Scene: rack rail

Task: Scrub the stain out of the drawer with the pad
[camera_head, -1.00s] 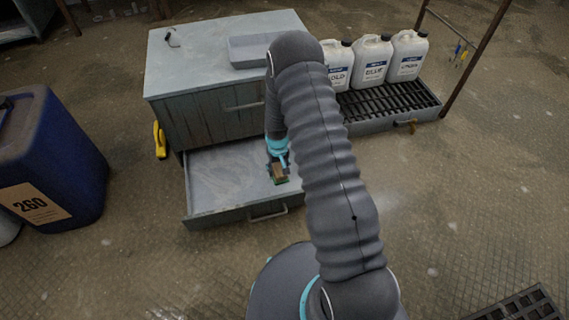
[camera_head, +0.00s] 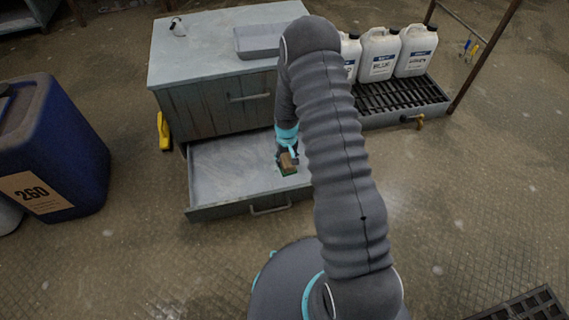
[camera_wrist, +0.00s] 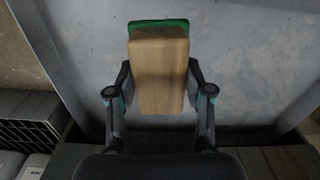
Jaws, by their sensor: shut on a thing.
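The pad is a wooden block with a green scrubbing layer. In the head view the pad (camera_head: 288,167) is in the right part of the open drawer (camera_head: 230,210). In the wrist view my gripper (camera_wrist: 160,78) is shut on the pad (camera_wrist: 158,65), one finger on each side. My gripper (camera_head: 287,155) reaches down into the drawer. I cannot tell whether the pad touches the drawer floor. The floor (camera_wrist: 245,60) is grey with faint pale smears; I cannot make out a distinct stain. My arm hides the drawer's right end.
The grey cabinet (camera_head: 205,60) stands behind the open drawer, with a shallow tray (camera_head: 258,50) on top. A blue barrel (camera_head: 65,120) stands left. White jugs (camera_head: 378,52) stand on a black grate (camera_head: 400,97) at right. A yellow object (camera_head: 163,130) is beside the cabinet.

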